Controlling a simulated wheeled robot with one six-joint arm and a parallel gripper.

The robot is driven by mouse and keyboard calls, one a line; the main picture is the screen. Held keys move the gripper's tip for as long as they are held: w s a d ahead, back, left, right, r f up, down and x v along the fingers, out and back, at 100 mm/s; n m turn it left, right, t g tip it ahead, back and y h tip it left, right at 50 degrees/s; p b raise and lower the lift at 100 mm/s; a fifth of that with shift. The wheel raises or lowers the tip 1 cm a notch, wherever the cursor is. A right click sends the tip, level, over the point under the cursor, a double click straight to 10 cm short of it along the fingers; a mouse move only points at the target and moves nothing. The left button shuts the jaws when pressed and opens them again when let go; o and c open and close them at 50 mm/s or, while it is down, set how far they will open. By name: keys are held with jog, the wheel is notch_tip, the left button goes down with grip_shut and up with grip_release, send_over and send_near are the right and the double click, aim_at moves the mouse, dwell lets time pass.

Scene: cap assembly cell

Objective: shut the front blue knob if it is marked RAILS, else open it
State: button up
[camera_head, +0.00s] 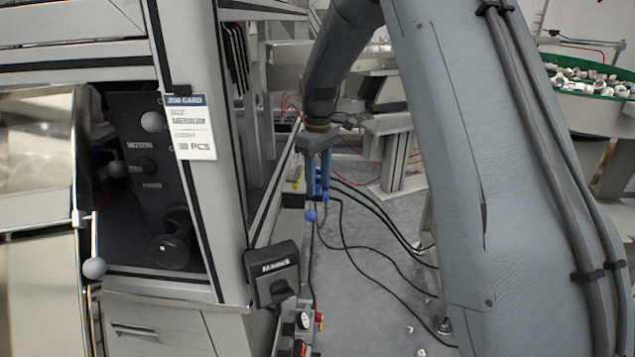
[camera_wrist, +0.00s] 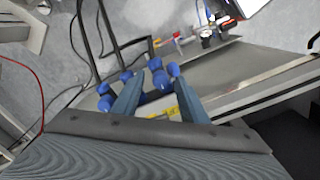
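In the head view a blue knob (camera_head: 311,215) hangs at the front of a group of blue valve parts, just below my gripper (camera_head: 318,180). In the wrist view several blue knobs show on the side of the machine. One blue knob (camera_wrist: 158,78) lies between or just beyond the tips of my gripper (camera_wrist: 160,82). The two fingers are apart. I cannot tell whether they touch it. A small yellow label (camera_wrist: 170,112) shows between the fingers, but its wording is not readable. The knob's open or shut position cannot be told.
A black box marked MAINS (camera_head: 272,272) sticks out below on the cabinet corner. A gauge (camera_head: 303,320) and red fittings sit lower down. Dark hoses (camera_head: 385,260) run over the floor at right. A job card (camera_head: 190,127) hangs on the cabinet post.

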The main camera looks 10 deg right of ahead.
jog(key=shift+f, duration=0.25)
grip_shut()
